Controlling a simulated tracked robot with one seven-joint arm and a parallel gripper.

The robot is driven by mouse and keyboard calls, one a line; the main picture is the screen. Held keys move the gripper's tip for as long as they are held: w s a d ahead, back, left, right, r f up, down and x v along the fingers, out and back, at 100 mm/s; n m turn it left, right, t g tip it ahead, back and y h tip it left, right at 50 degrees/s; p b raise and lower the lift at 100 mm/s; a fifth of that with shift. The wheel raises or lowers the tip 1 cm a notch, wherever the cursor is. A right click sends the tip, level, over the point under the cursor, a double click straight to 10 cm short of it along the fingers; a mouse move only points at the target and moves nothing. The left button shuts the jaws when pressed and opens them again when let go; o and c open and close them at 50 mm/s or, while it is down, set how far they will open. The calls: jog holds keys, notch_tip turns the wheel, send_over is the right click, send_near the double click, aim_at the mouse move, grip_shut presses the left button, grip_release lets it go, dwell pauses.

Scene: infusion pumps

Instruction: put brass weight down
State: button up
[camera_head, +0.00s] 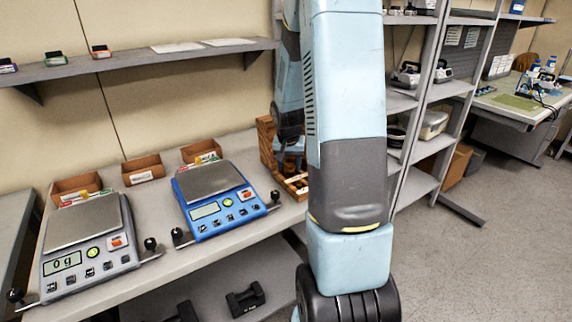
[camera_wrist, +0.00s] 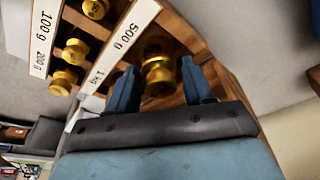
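A brass weight (camera_wrist: 158,72) stands in a compartment of the wooden rack (camera_wrist: 222,75), by the label 500 g / 1 kg, in the wrist view. My gripper (camera_wrist: 160,78) has its two blue fingers spread on either side of this weight. A gap shows between the weight and the right finger; the left finger is very close to it. In the head view the wooden rack (camera_head: 266,140) stands at the back of the bench, partly hidden by my arm, which also hides my gripper's fingers.
Other brass weights (camera_wrist: 75,51) sit in the neighbouring compartments, by the label 100 g / 200 g. A blue scale (camera_head: 213,200) and a grey scale (camera_head: 84,240) reading 0 g stand on the bench. Small cardboard boxes (camera_head: 142,169) line the wall. A shelf (camera_head: 140,62) hangs above.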

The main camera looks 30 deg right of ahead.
jog(key=shift+o, duration=1)
jog(key=shift+r, duration=0.1)
jog(key=v, duration=1.1)
jog(key=s+a+r+n+t, duration=0.2)
jog(key=s+a+r+n, duration=0.1)
jog(key=s+a+r, duration=0.65)
jog(key=s+a+r+n+y, duration=0.1)
jog(key=s+a+r+n, duration=0.1)
jog(key=s+a, duration=0.2)
jog(key=s+a+r+n+t, duration=0.1)
jog(key=s+a, duration=0.3)
jog(key=s, duration=0.5)
jog(key=shift+s+a+r+n+y, duration=0.4)
jog(key=shift+r+n, duration=0.2)
jog(key=shift+r, duration=0.1)
jog(key=shift+d, duration=0.1)
